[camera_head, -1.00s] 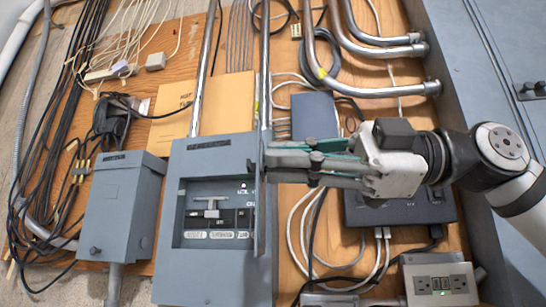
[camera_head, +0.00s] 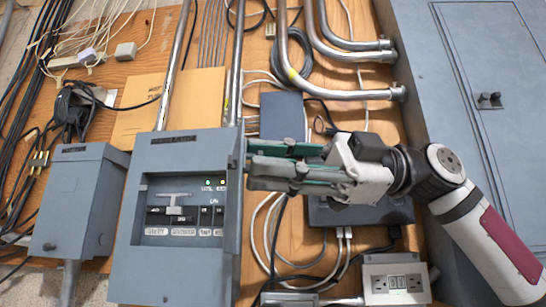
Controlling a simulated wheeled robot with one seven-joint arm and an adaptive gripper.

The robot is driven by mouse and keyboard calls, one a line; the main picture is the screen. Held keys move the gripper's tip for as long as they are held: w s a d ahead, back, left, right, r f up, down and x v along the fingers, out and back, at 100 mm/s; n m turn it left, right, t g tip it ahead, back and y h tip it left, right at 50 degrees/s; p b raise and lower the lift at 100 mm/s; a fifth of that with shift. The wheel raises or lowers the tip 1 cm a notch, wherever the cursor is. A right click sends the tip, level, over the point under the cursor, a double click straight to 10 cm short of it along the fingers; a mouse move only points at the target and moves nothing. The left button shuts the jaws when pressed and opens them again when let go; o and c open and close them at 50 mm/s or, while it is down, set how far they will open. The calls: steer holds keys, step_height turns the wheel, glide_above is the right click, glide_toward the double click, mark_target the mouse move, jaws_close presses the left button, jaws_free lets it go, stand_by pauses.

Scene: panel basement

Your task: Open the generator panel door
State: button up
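The grey generator panel (camera_head: 174,268) is at left of centre in the head view. The panel door (camera_head: 238,215) stands open at the right side of the box, seen almost edge-on as a thin strip. My gripper (camera_head: 250,168) reaches in from the right, with its fingertips at or beside the upper part of this door. I cannot tell whether they touch it. The finger gap is not clear from this angle.
A smaller grey box (camera_head: 72,205) stands left of the panel. A dark device (camera_head: 360,211), loose cables and an outlet box (camera_head: 396,284) lie behind and below my arm. Metal conduits (camera_head: 290,45) run above. A large grey cabinet (camera_head: 490,110) fills the right side.

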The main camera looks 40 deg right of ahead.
steer(key=shift+d+r, duration=0.1)
steer(key=shift+r, duration=0.05)
step_height(320, 180, up, 4)
steer(key=shift+w+r, duration=0.1)
steer(key=shift+r, duration=0.1)
steer(key=o, duration=1)
step_height(320, 180, up, 3)
steer(key=shift+f, duration=0.1)
steer(key=shift+c, duration=0.2)
steer(key=shift+s+r, duration=0.25)
steer(key=shift+r, duration=0.35)
steer(key=c, duration=0.4)
steer(key=shift+w+r, duration=0.15)
steer(key=shift+r, duration=0.2)
steer(key=c, duration=0.6)
steer(key=shift+o, duration=0.2)
steer(key=shift+r, duration=0.4)
